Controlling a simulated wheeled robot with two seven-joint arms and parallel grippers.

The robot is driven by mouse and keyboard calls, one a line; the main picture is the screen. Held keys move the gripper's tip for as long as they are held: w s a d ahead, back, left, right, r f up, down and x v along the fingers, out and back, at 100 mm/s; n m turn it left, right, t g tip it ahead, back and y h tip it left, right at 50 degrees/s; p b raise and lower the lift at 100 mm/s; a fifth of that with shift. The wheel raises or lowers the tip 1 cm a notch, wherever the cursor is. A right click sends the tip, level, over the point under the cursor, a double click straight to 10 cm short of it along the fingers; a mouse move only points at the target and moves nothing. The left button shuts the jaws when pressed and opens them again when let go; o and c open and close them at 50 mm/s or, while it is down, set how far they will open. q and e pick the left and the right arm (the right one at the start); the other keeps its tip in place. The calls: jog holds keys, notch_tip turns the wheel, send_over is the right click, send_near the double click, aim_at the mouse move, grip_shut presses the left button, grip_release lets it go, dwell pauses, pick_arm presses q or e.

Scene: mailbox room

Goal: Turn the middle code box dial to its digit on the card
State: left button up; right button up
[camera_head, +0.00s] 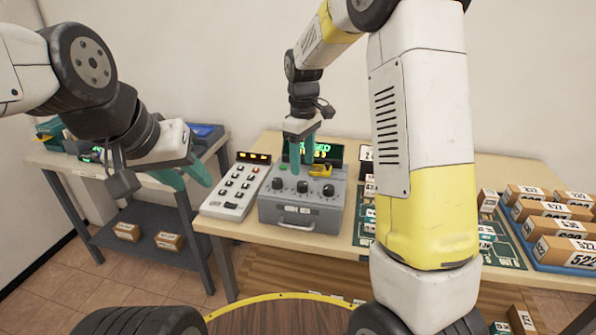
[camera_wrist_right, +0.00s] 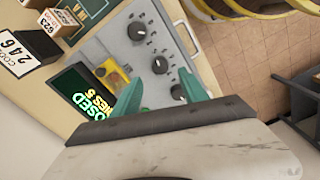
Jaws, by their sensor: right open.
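The grey code box (camera_head: 300,210) sits on the table with three black dials in a row; its middle dial (camera_head: 302,186) also shows in the right wrist view (camera_wrist_right: 160,65). Behind the dials is a display (camera_wrist_right: 80,98) with green text, partly hidden in the head view. The card (camera_wrist_right: 16,54) reads CODE 246. My right gripper (camera_wrist_right: 163,92) is open above the box, its fingers apart on the near side of the middle dial in its wrist view. I see nothing between them. My left gripper (camera_head: 196,184) is open and empty, left of the keypad unit.
A white keypad unit (camera_head: 232,190) stands left of the code box. A yellow part (camera_wrist_right: 112,74) sits on the box top beside the dials. Boxed parcels in a blue tray (camera_head: 560,262) are at the right.

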aim_at(302, 183)
notch_tip(302, 183, down, 6)
jog(key=shift+f, duration=0.25)
grip_shut()
